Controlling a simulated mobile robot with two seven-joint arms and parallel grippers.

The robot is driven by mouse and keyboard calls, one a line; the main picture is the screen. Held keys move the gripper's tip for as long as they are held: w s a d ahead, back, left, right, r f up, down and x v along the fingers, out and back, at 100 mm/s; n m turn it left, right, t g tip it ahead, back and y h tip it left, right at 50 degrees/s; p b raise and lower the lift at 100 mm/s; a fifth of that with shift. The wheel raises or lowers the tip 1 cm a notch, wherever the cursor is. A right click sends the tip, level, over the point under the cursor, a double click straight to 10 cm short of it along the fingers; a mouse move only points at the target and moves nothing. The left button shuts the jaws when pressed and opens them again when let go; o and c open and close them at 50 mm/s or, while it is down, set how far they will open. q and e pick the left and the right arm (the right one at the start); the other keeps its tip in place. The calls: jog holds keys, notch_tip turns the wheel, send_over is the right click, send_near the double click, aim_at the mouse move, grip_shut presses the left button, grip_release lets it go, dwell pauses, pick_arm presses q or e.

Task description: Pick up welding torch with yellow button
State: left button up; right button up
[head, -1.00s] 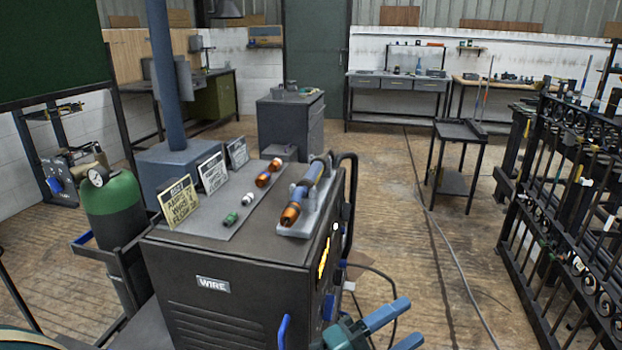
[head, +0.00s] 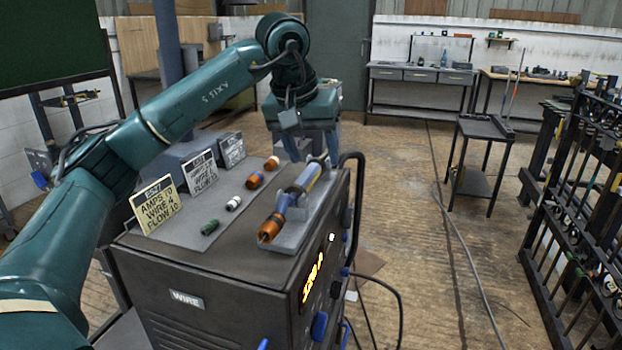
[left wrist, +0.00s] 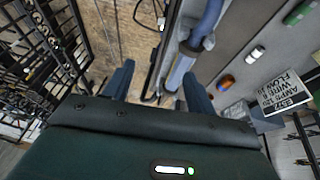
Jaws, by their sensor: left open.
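The welding torch (head: 286,202), with a blue body and copper nozzle, lies in a grey cradle (head: 292,232) on top of the black welder (head: 225,264). A small yellowish spot shows on its body, but I cannot tell whether it is a button. My left gripper (head: 313,155) is open over the far end of the torch, fingers pointing down. My right gripper is not in view.
Sign cards (head: 157,205), a green piece (head: 210,227), a white piece (head: 234,203) and copper nozzles (head: 255,180) sit left of the torch.

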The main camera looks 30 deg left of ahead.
pick_arm(q)
jog(key=a+r+y, duration=0.1)
jog(key=a+r, duration=0.1)
jog(key=a, duration=0.1)
send_over(303, 178)
jog(key=s, duration=0.3)
jog(key=f, duration=0.4)
jog(key=d+f, duration=0.1)
jog(key=f, duration=0.1)
jog(key=shift+w, duration=0.25)
jog(key=shift+y, duration=0.3)
jog(key=shift+x, duration=2.95)
jog(key=shift+w+a+r, duration=0.1)
jog(key=shift+w+a, duration=0.05)
jog(key=shift+a, duration=0.05)
jog(key=shift+c, duration=0.3)
jog(key=shift+r, duration=0.1)
jog(key=c, duration=1.1)
